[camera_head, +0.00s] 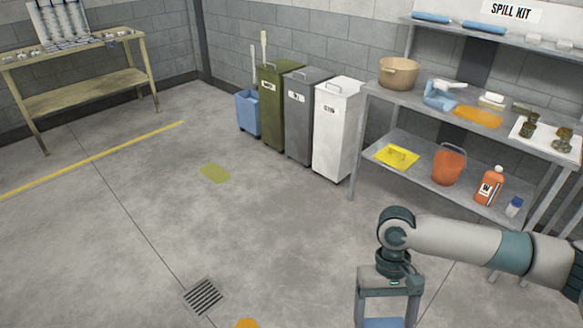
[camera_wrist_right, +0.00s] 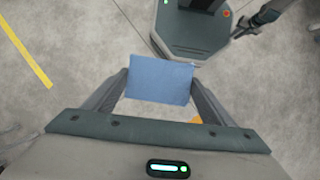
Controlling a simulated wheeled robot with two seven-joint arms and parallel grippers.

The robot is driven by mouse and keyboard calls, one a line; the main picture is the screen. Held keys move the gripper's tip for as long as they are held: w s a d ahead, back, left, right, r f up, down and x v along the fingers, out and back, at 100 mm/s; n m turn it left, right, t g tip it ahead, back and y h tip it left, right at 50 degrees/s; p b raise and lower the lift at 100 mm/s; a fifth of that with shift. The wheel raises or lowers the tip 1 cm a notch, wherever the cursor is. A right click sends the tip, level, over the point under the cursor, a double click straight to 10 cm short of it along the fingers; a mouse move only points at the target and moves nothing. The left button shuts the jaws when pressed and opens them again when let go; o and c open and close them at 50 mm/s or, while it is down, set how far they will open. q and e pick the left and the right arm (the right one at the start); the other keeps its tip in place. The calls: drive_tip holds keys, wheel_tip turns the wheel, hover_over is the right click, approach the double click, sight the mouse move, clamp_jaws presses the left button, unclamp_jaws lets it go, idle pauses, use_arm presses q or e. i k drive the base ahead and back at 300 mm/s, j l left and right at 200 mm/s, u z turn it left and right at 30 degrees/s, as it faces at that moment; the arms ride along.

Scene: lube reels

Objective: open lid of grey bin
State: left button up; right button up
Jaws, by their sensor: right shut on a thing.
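The grey bin (camera_head: 299,125) stands against the back wall, between an olive green bin (camera_head: 271,118) and a white bin (camera_head: 332,140). Its lid (camera_head: 303,76) looks shut and carries a bar handle on top. My right gripper (camera_head: 387,318) hangs in front of the shelf unit, well apart from the bins. It is shut on a blue cloth (camera_wrist_right: 160,82), which spans between the fingers in the right wrist view. The cloth also shows at the bottom edge of the head view (camera_head: 384,323).
A shelf unit (camera_head: 352,178) right of the white bin holds a tan pot (camera_head: 398,73), an orange bucket (camera_head: 449,166) and an orange bottle (camera_head: 490,187). A blue bin (camera_head: 247,113) stands left of the green one. Open floor with a drain (camera_head: 203,296) lies in front.

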sight(309, 75)
drive_tip(key=i, duration=1.7)
drive_tip(key=i+j+z, duration=0.1)
drive_tip(key=i+z, duration=0.25)
drive_tip(key=i, duration=1.75)
drive_tip(key=i+l+u, duration=0.1)
drive_tip(key=i, duration=0.45)
